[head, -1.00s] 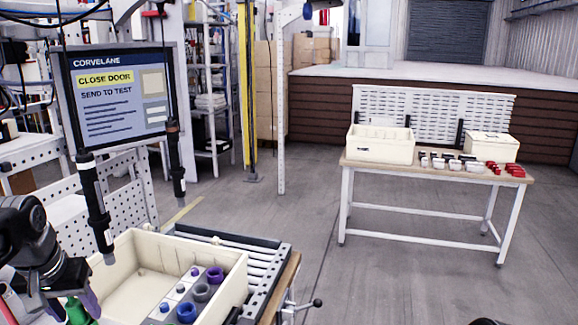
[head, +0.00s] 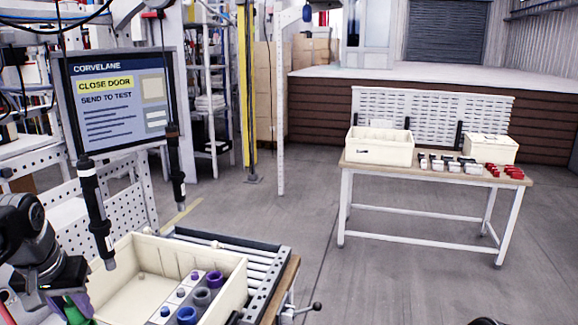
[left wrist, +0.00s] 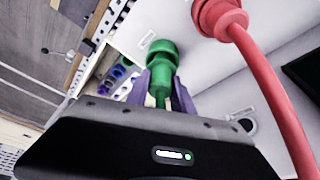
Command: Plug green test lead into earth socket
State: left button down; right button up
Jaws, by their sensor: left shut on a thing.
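My left gripper (head: 76,313) is at the bottom left of the head view, beside the left side of a cream box. It is shut on the green test lead (left wrist: 160,68), whose plug stands between the two fingers in the left wrist view. Only a sliver of green shows at the bottom edge of the head view. A panel (head: 171,302) inside the box carries purple, grey and blue sockets. Coloured sockets (left wrist: 118,76) also show beyond the green plug in the left wrist view. I cannot make out which is the earth socket. My right gripper is not in view.
The cream box (head: 218,258) stands by a roller conveyor (head: 245,262). Two hanging screwdrivers (head: 98,215) are close above and behind it. A red lead (left wrist: 262,75) runs near the gripper on the right of the left wrist view. A far workbench (head: 430,172) stands across open floor.

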pick_arm(q)
jog(key=shift+r, duration=0.1)
jog(key=shift+r+p, duration=1.05)
jog(key=shift+r, duration=0.1)
